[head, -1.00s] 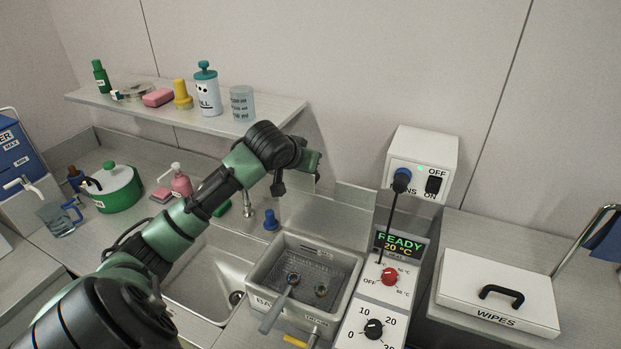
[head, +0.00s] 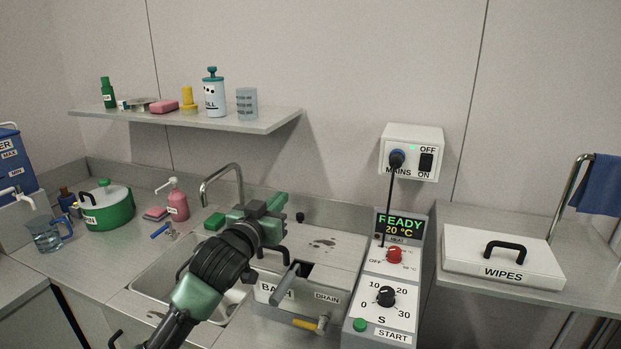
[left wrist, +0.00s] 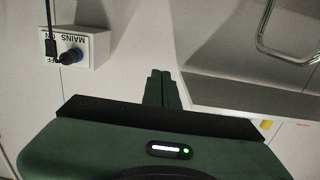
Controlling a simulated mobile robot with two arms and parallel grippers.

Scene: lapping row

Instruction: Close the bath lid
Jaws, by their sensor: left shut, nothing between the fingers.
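The bath (head: 262,294), a grey tank labelled BATH and DRAIN, stands between the sink and the control panel. My right gripper is not in view.
The control panel (head: 373,311) reads READY 20 °C, right of the bath. The mains box (head: 411,140) is on the wall, its cable hanging down. A tap (head: 225,168) rises behind the sink (head: 150,276). A wipes box (head: 503,260) stands right. A shelf (head: 190,119) is above left.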

